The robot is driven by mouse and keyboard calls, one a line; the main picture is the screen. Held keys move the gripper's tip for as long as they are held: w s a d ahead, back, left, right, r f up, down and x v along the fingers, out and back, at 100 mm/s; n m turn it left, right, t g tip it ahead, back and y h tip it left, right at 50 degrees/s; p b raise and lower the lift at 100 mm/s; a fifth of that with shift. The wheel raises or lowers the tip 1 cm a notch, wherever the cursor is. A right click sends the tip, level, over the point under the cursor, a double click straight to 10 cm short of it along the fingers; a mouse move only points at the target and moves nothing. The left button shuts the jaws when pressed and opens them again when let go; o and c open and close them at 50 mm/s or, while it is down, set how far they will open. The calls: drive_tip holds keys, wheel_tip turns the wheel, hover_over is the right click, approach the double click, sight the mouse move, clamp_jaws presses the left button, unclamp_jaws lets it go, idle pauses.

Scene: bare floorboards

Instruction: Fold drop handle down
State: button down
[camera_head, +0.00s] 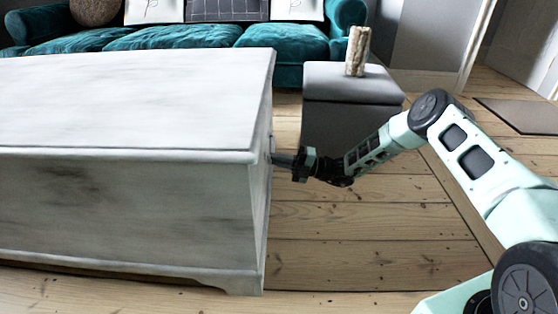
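A large whitewashed wooden chest (130,205) fills the left of the head view, with its lid closed. A small part of what looks like the drop handle (272,145) shows at the edge of its right end, which is seen almost edge-on. My gripper (282,160) reaches in from the right and its tip is at that end, by the handle. I cannot tell whether it touches the handle or whether its fingers are open. The handle's position, up or down, is hidden.
A teal sofa (160,38) with cushions stands behind the chest. A dark mat (520,115) lies at the far right. The floorboards (350,240) right of the chest are clear.

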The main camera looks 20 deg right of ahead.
drive_tip(key=c, duration=1.5)
unclamp_jaws()
drive_tip(key=shift+c, duration=0.2)
